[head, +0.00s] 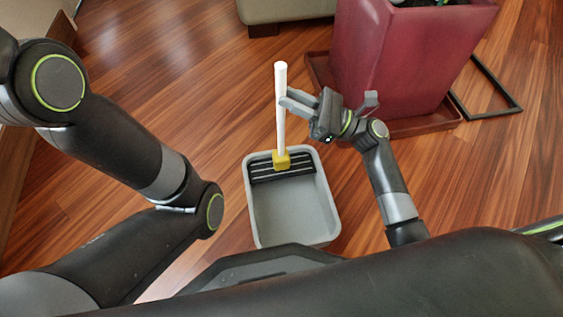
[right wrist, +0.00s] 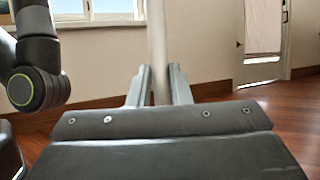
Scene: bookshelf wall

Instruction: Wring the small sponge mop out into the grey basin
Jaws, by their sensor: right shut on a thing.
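The small sponge mop has a white handle (head: 281,120) and a yellow sponge head (head: 282,162). It stands close to upright, head down, at the far end of the grey basin (head: 327,203). A black slatted grate (head: 303,171) spans that end, and the head is at it; I cannot tell whether they touch. My right gripper (head: 286,101) is shut on the upper handle. In the right wrist view the handle (right wrist: 157,40) rises between the right gripper's fingers (right wrist: 159,88). My left arm shows at the left, but its gripper is out of view.
A large dark red planter (head: 400,60) stands on a tray (head: 428,124) behind and right of the basin. A thin black frame (head: 505,105) lies on the floor at right. A grey-green seat (head: 285,10) is at the back. Wooden floor left of the basin is clear.

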